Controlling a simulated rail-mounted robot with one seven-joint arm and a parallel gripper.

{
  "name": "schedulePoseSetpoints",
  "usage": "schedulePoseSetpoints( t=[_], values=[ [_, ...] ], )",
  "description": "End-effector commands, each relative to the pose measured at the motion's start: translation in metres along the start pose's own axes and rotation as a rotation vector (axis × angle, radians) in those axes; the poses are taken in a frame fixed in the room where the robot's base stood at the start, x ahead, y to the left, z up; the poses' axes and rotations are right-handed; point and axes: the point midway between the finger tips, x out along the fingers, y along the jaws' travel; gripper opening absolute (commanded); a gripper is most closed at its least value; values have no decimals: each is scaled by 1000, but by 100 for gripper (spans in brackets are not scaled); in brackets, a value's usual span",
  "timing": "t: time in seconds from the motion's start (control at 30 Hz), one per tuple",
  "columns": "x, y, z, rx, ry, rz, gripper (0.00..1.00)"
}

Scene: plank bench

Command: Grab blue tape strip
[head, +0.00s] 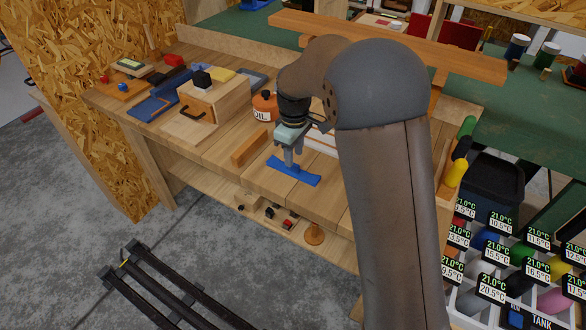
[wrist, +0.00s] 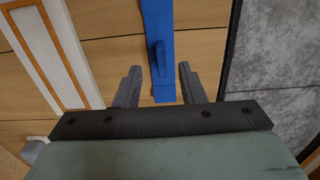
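The blue tape strip (head: 298,177) lies flat on the plank bench near its front edge in the head view. In the wrist view the strip (wrist: 158,22) runs down from the top edge, with a small raised blue tab near its lower end. My gripper (head: 292,163) points down just over the strip. In the wrist view its two fingers (wrist: 160,70) are apart, one on each side of the strip's tab end, with gaps showing on both sides. Whether the fingertips touch the bench I cannot tell.
A wooden block (head: 249,148) lies left of my gripper, and a red oil can (head: 264,104) stands behind. A wooden drawer box (head: 214,103) and a blue tray (head: 153,107) sit further left. Bare planks (head: 225,128) show between them. The bench's front edge is close.

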Motion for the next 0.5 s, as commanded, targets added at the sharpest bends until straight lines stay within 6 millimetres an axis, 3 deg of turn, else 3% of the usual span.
schedulePoseSetpoints(
  t=[0.23,0.5],
  values=[
    [36,-2,-1,0,-3,-3,36],
    [45,-2,-2,0,0,-1,36]
  ],
)
